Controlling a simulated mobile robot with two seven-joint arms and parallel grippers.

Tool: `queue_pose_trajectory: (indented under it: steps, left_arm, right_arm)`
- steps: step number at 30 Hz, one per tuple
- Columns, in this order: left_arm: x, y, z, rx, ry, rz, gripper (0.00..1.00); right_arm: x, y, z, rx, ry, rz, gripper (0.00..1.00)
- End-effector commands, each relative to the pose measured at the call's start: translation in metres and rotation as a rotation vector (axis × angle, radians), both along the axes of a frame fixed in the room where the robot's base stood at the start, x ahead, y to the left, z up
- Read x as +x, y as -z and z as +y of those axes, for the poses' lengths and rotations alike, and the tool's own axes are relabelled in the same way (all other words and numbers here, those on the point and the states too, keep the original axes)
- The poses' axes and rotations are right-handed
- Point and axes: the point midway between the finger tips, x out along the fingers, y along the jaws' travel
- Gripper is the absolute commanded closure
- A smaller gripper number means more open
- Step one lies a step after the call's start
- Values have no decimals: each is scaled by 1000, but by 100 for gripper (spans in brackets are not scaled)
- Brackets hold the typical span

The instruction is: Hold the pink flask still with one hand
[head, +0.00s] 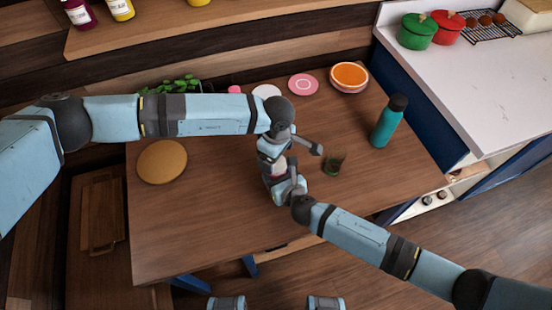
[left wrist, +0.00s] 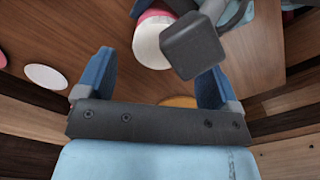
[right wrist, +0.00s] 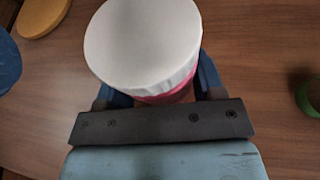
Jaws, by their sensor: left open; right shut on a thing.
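The pink flask has a broad white lid (right wrist: 143,42) and a pink body (right wrist: 178,93), seen in the right wrist view. My right gripper (right wrist: 157,88) is shut on the flask's body below the lid. In the left wrist view the white lid (left wrist: 151,42) shows ahead of my open, empty left gripper (left wrist: 158,65), with a dark block partly in front of it. In the head view both grippers meet above the middle of the table, and the flask (head: 279,168) is mostly hidden between them. I cannot tell whether its base touches the table.
A green glass (head: 335,163) stands just right of the grippers on the wooden table (head: 220,222), with a teal bottle (head: 388,122) farther right. A round board (head: 162,161) lies at left. Plates (head: 303,85) and an orange-topped dish (head: 349,77) line the back. The front is clear.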

Motion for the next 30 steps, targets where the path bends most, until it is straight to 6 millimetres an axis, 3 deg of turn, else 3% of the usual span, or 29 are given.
queue_pose_trajectory:
  steps: [4, 9, 13, 30]
  left_arm:
    - [0, -12, 0, 1, 21, 0, 17]
    - [2, -33, -1, -1, 183, -2, 17]
    - [1, -39, 0, 1, 265, 5, 17]
    - [-1, 32, 0, 2, 275, 7, 17]
  right_arm:
    - [0, 1, -1, -2, 1, 0, 100]
    - [0, 1, -1, -2, 1, 0, 100]
    - [0, 1, -1, -2, 1, 0, 100]
    - [0, 0, 0, 0, 0, 1, 100]
